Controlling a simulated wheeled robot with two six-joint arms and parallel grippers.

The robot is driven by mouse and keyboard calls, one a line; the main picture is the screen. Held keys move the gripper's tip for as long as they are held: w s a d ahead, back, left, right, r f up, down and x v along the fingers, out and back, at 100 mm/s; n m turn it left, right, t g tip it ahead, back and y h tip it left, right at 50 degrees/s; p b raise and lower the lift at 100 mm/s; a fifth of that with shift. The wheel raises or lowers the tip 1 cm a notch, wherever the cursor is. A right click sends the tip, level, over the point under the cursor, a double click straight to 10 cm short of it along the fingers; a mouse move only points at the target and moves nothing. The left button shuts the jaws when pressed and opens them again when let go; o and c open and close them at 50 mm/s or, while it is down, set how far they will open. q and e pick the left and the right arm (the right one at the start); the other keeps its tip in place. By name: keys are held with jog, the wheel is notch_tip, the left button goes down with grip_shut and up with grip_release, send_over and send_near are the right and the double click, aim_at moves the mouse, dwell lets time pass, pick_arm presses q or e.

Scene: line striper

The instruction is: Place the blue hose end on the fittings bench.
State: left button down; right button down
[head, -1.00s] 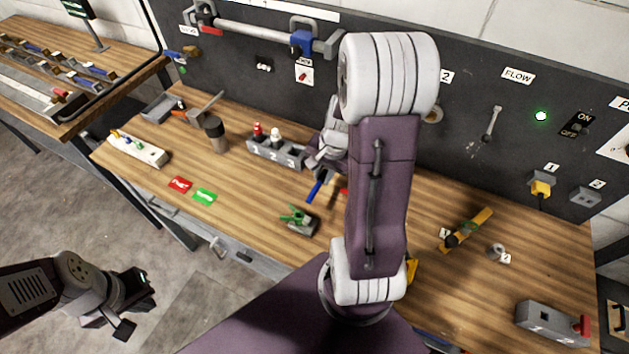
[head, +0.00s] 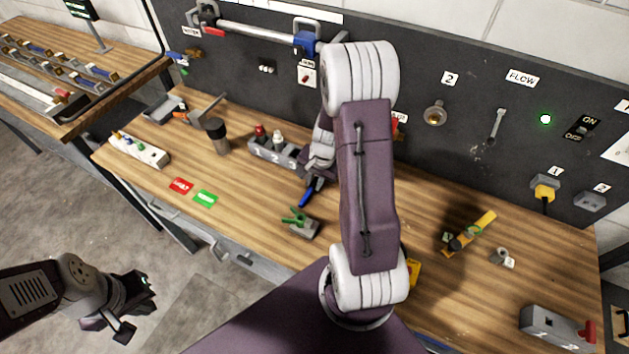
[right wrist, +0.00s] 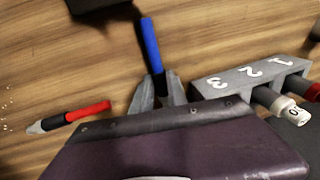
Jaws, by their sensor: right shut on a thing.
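The blue hose end (right wrist: 150,42) is a blue rod between the fingers of my right gripper (right wrist: 158,92), which is shut on it. In the head view the blue end (head: 308,196) points down and toward the near edge, over the wooden workbench (head: 250,225). I cannot tell whether it touches the wood. My right forearm hides much of the right gripper there. My left gripper (head: 137,306) is open and empty, low at the left, off the bench. A separate wooden bench (head: 118,108) at the upper left carries rows of small fittings.
A grey numbered block (head: 277,153) stands beside my right gripper. A red-tipped tool (right wrist: 70,117) lies near it. A green-handled clamp (head: 300,223) sits nearer the front. A dark cup (head: 216,135) and a white rack (head: 138,150) stand to the left.

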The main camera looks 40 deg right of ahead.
jog(key=c, duration=1.4)
grip_release()
jog(key=shift+c, duration=0.2)
jog(key=shift+o, duration=0.6)
jog(key=shift+f, duration=0.1)
